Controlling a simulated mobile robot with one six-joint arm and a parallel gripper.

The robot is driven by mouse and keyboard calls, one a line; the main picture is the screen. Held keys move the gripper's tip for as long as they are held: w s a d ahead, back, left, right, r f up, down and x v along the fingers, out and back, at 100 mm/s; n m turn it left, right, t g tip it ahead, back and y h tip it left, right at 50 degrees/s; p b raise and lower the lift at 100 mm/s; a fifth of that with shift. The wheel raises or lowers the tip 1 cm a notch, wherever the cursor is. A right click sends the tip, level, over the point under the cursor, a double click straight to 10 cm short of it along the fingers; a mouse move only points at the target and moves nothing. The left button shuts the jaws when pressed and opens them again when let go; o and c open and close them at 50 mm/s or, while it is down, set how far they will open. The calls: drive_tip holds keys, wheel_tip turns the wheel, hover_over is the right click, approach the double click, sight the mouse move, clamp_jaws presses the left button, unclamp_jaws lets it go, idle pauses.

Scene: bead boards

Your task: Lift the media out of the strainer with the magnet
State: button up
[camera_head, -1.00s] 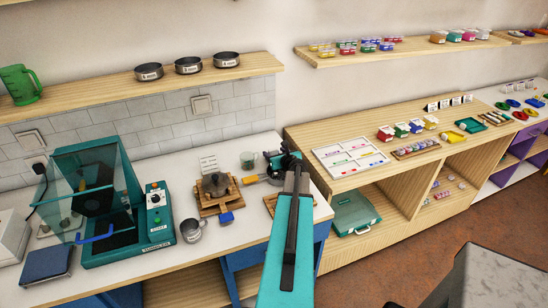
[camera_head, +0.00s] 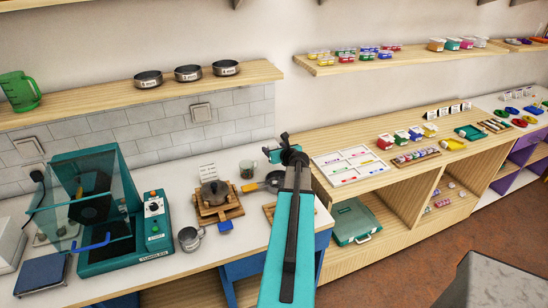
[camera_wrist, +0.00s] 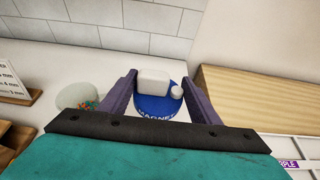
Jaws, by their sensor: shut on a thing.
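In the wrist view my gripper (camera_wrist: 160,78) is shut on the white handle of the magnet (camera_wrist: 152,107), a round blue disc with lettering on it. The disc's underside is hidden, so I cannot tell whether media cling to it. In the head view my gripper (camera_head: 280,154) is above and just behind the strainer (camera_head: 275,181), a dark pan with a yellow handle (camera_head: 252,187) pointing left. The inside of the strainer is too small to read. A clear beaker (camera_wrist: 78,96) with coloured bits stands left of the magnet in the wrist view, and also shows in the head view (camera_head: 248,169).
A wooden stand (camera_head: 217,213) with a blue tab is left of the strainer. A metal cup (camera_head: 190,239) and a teal machine with a clear cover (camera_head: 154,232) stand farther left. A wooden cabinet (camera_head: 320,137) adjoins the counter on the right.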

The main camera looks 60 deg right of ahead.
sight(275, 144)
drive_tip(key=shift+r, duration=1.55)
drive_tip(key=shift+s+f, duration=0.1)
